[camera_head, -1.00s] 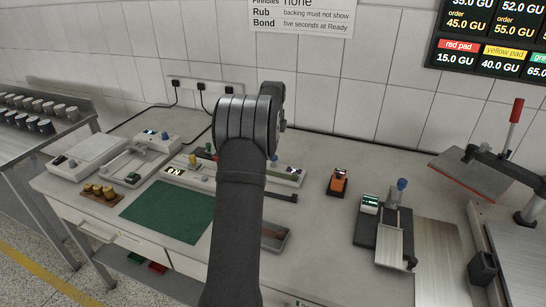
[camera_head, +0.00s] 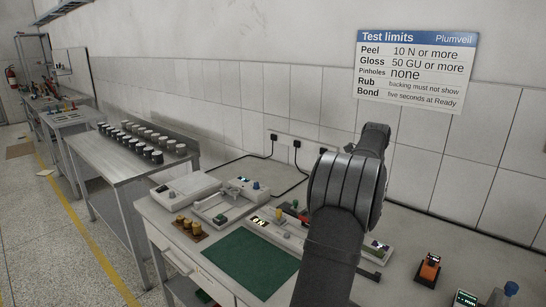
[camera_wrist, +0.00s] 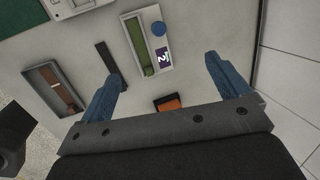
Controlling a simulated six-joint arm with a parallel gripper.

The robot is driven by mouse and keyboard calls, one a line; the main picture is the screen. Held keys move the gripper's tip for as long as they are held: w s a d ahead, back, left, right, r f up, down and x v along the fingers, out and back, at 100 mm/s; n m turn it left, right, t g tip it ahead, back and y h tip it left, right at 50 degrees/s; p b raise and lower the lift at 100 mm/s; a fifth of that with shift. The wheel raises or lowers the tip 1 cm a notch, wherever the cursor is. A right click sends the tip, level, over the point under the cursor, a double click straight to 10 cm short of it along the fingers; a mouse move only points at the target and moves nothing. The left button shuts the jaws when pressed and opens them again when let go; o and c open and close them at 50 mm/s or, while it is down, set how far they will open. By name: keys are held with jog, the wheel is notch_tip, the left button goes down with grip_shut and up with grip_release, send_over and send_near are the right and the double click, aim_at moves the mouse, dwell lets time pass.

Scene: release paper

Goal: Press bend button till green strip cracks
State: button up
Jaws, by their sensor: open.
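In the wrist view, a pale device holds a long green strip (camera_wrist: 137,43) in a slot, with a round blue button (camera_wrist: 159,28) and a small lit display (camera_wrist: 162,57) beside it. The strip looks whole, with no crack that I can make out. My gripper (camera_wrist: 164,68) is open and empty, its two blue fingers spread with the device beyond and between them. I cannot tell its height above the bench. In the head view, my arm hides the gripper and most of this device; only its right end (camera_head: 377,249) shows.
An orange device (camera_wrist: 167,103), a dark bar (camera_wrist: 110,65) and a tray with a brown strip (camera_wrist: 55,88) lie nearby. In the head view, a green mat (camera_head: 250,262), brown weights (camera_head: 188,225) and a pale instrument (camera_head: 186,190) stand to the left.

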grip_shut()
dwell(1.5)
